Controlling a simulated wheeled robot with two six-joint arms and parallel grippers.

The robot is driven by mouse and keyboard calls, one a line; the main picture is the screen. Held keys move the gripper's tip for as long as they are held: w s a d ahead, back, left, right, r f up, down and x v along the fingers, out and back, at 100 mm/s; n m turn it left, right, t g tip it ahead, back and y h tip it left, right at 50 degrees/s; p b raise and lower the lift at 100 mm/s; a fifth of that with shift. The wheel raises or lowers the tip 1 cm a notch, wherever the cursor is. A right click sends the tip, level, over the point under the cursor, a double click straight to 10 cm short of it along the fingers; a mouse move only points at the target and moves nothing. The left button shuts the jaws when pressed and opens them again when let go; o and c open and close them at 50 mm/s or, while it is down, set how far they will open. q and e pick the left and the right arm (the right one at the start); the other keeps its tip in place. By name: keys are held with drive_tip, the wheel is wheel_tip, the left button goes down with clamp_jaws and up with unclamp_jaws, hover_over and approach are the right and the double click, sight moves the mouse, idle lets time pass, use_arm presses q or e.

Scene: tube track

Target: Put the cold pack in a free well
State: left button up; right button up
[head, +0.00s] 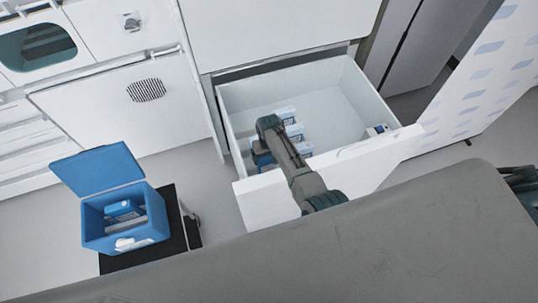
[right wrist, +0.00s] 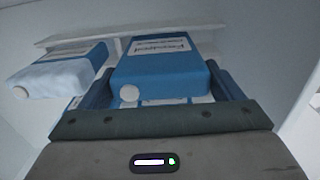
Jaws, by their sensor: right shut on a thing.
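My right gripper (head: 266,138) reaches down into the open drawer and is shut on a blue cold pack with a white label. In the right wrist view the gripper (right wrist: 160,88) has a finger on each side of this cold pack (right wrist: 158,68). In the head view the arm hides most of the held pack. The blue cool box (head: 92,228) stands at the lower left with its lid (head: 97,170) open. My left gripper is not in view.
The white drawer (head: 345,88) holds several blue and white packs (head: 286,114) in a row beside my gripper. A small item (head: 378,130) lies at its right end. A whitish-topped blue pack (right wrist: 62,72) is left of the held one. The box rests on a black stand (head: 172,222).

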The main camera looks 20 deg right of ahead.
drive_tip(key=shift+f, duration=0.3)
drive_tip(key=shift+f, duration=0.4)
drive_tip(key=o, duration=0.9)
wheel_tip(320, 180, up, 11)
drive_tip(key=shift+f, duration=0.1)
idle(0.3)
idle(0.7)
